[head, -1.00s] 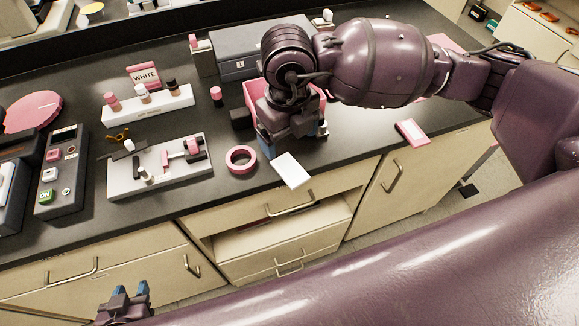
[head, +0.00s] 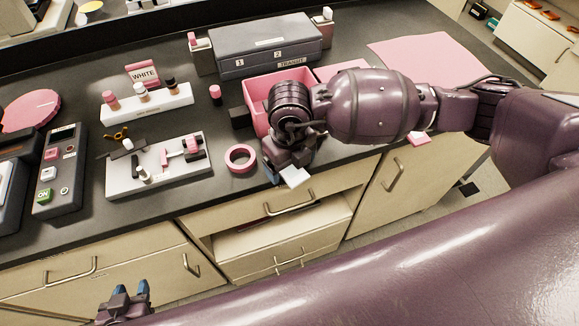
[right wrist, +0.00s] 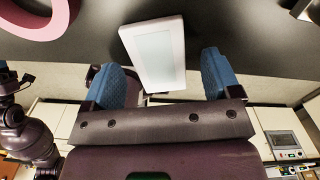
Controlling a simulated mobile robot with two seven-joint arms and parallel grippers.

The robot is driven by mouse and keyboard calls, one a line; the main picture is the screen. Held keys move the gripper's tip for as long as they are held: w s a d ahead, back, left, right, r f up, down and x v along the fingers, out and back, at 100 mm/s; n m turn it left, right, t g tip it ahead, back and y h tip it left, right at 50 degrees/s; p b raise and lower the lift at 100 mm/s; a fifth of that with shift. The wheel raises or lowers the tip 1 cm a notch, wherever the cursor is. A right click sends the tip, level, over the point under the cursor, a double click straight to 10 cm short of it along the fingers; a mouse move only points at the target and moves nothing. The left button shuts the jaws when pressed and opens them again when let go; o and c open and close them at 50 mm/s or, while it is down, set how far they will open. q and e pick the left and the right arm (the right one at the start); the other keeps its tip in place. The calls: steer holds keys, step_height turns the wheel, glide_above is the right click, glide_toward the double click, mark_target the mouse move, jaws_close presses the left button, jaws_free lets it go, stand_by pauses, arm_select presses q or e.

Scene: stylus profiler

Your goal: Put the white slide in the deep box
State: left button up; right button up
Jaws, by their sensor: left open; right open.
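The white slide (head: 295,177) lies at the counter's front edge, and its near end appears to stick out past the edge. In the right wrist view the slide (right wrist: 155,55) is a pale plate with a white rim. My right gripper (right wrist: 165,75) is open, with one blue finger on each side of the slide and gaps between. In the head view the right gripper (head: 289,172) covers the slide's far end. The pink open box (head: 256,100), which I take as the deep box, stands behind it, partly hidden by my arm. My left gripper (head: 130,292) is open and empty, low in front of the cabinets.
A pink tape ring (head: 241,158) lies just left of the slide. A grey tray (head: 160,166) with small parts and a white bottle rack (head: 148,103) stand further left. A grey case (head: 268,45) stands behind the box. A pink mat (head: 425,58) lies at the right.

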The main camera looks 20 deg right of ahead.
steer(key=shift+f, duration=0.1)
steer(key=shift+c, duration=0.3)
steer(key=c, duration=1)
